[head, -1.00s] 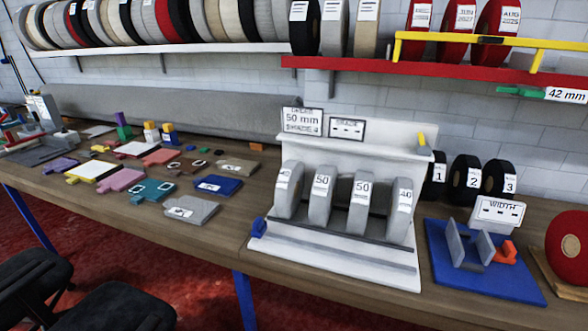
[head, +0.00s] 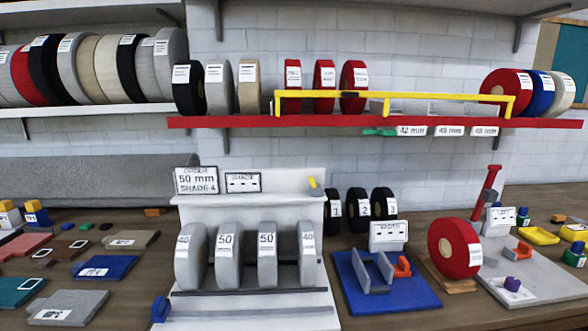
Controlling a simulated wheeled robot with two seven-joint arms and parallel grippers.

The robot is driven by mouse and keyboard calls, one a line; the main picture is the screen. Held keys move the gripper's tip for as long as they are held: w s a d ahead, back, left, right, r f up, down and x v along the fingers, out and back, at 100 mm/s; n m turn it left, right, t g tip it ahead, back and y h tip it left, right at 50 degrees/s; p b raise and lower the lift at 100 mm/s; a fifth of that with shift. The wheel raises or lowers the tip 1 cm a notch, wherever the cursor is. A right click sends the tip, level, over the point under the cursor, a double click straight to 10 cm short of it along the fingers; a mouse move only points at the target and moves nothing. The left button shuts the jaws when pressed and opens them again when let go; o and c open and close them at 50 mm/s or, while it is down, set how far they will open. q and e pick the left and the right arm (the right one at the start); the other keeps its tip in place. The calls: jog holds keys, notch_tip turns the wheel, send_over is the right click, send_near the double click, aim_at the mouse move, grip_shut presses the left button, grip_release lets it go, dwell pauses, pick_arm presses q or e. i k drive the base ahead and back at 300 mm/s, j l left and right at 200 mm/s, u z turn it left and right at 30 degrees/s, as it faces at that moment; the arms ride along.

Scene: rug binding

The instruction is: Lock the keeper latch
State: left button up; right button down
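No part is labelled as the keeper latch, so I cannot tell for certain which it is. A yellow bar (head: 420,97) runs in front of the rolls on the red shelf (head: 240,122). A small green lever (head: 378,132) sits at the red shelf's front edge, left of the 42 mm label. A white rack (head: 255,311) on the bench holds several grey rolls, marked 50 or 40. A blue block (head: 160,309) is at the rack's front left corner, and a small yellow tab (head: 315,186) is at its upper right. Neither gripper is in view.
A blue base (head: 400,298) with grey plates and an orange piece stands right of the rack. A red roll (head: 454,248) stands beside it. Black rolls (head: 359,206) stand behind. Sample pieces cover the bench's left side. A grey board (head: 540,286) lies at right.

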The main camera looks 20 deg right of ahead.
aim_at(388, 131)
jog(key=z, duration=1.2)
